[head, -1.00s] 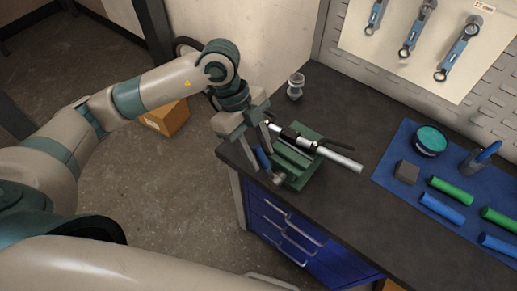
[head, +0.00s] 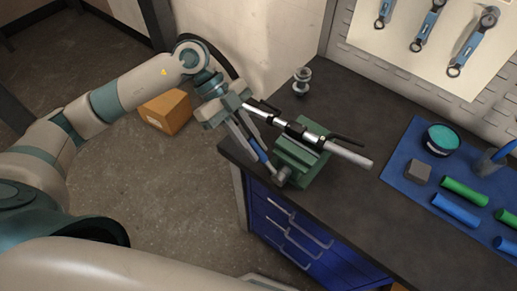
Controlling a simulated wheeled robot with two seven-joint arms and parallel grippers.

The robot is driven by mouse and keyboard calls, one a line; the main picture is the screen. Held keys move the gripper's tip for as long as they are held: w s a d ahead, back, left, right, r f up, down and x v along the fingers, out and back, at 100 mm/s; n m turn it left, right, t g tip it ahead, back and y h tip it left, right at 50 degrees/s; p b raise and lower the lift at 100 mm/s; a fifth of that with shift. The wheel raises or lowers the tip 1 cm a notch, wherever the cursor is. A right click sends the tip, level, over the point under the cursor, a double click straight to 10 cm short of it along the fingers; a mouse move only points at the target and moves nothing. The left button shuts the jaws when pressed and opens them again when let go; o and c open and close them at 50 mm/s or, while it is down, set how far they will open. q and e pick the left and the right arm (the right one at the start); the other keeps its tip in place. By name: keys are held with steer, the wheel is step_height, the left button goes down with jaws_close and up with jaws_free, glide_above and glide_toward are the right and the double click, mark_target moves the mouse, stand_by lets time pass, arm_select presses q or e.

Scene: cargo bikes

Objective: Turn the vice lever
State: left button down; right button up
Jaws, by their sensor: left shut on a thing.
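The green vice (head: 305,160) sits at the left front edge of the dark workbench, with a silver and black tube held across its top. The vice lever (head: 259,151), with a blue grip, is on its near left side, running up and left from the round screw end. My left gripper (head: 254,141) reaches down from the upper left and is shut on the lever; its fingers partly cover the grip. My right gripper is not in view.
A small metal part (head: 301,80) stands behind the vice. Wrenches hang above. Blue drawers (head: 290,225) are below the bench edge.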

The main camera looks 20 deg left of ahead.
arm_select(q)
steer(key=shift+a+f+h, duration=0.3)
steer(key=shift+f+h, duration=0.15)
steer(key=shift+h, duration=0.15)
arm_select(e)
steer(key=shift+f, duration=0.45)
arm_select(q)
steer(key=c, duration=1.7)
jaws_free()
steer(key=shift+o, duration=0.2)
steer(key=shift+w, duration=0.1)
steer(key=shift+a+r, duration=0.15)
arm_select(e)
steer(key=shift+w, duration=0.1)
arm_select(q)
steer(key=shift+w+a+r+b, duration=0.25)
steer(key=shift+a+r+b, duration=0.1)
steer(key=shift+a+b, duration=0.1)
steer(key=b+v, duration=0.3)
steer(key=v, duration=1.3)
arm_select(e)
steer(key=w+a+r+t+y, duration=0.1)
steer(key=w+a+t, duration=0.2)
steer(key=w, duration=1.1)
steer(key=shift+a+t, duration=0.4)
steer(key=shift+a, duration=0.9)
